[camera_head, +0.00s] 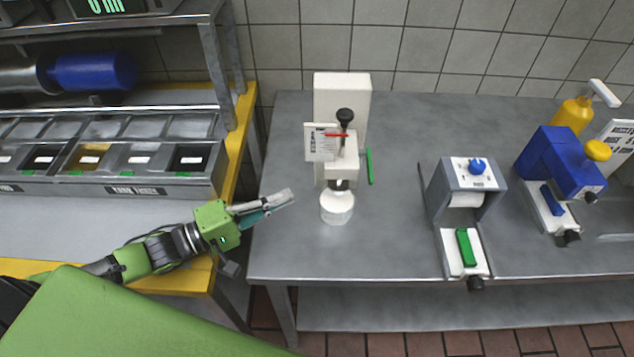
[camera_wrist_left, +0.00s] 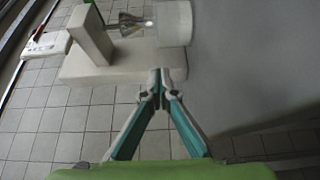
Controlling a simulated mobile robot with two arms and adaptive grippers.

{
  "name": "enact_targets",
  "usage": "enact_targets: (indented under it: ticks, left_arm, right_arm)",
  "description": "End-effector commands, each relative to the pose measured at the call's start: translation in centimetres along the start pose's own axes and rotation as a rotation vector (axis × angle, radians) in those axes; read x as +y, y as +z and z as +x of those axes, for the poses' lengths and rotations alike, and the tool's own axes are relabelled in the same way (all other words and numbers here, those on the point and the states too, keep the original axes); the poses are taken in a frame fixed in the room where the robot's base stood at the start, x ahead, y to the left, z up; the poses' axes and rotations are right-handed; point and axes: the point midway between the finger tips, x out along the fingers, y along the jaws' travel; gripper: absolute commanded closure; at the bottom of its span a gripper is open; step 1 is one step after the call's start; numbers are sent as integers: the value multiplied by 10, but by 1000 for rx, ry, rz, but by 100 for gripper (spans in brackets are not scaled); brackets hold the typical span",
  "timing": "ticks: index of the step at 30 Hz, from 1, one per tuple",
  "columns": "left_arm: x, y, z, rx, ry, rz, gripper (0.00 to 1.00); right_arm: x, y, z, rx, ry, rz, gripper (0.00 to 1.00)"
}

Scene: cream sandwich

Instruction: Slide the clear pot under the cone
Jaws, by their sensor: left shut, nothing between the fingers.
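The pale, see-through pot (camera_head: 337,209) stands at the front of the white dispensing machine (camera_head: 342,95) on the steel table. In the left wrist view the pot (camera_wrist_left: 173,22) is at the top, beside the shiny cone (camera_wrist_left: 132,24). I cannot tell whether the pot is directly under the cone. In the head view the cone is mostly hidden behind the pot and machine head. My left gripper (camera_head: 291,195) is shut and empty, left of the pot and apart from it. Its closed tips (camera_wrist_left: 158,76) also show in the wrist view. My right gripper is not in view.
A grey device (camera_head: 467,178) and a blue device (camera_head: 558,160) stand further right. A counter with food bins (camera_head: 110,188) is on the left. The table in front of the pot is clear.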

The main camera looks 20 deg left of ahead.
Motion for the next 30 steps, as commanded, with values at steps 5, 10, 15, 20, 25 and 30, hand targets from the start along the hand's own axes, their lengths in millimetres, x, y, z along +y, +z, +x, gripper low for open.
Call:
enact_targets:
  ticks: [5,10,15,20,25,30]
  left_arm:
    - [4,0,32,0,7,2,100]
    - [4,0,59,0,6,1,100]
    - [2,0,78,0,2,1,100]
    - [1,0,84,0,1,0,100]
    - [1,0,84,0,0,1,100]
    - [3,4,83,-1,0,-2,100]
  right_arm:
    - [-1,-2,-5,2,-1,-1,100]
    - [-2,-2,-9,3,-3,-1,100]
    - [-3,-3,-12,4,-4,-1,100]
    - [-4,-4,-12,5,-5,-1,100]
    - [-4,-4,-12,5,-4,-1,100]
    - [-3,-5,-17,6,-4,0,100]
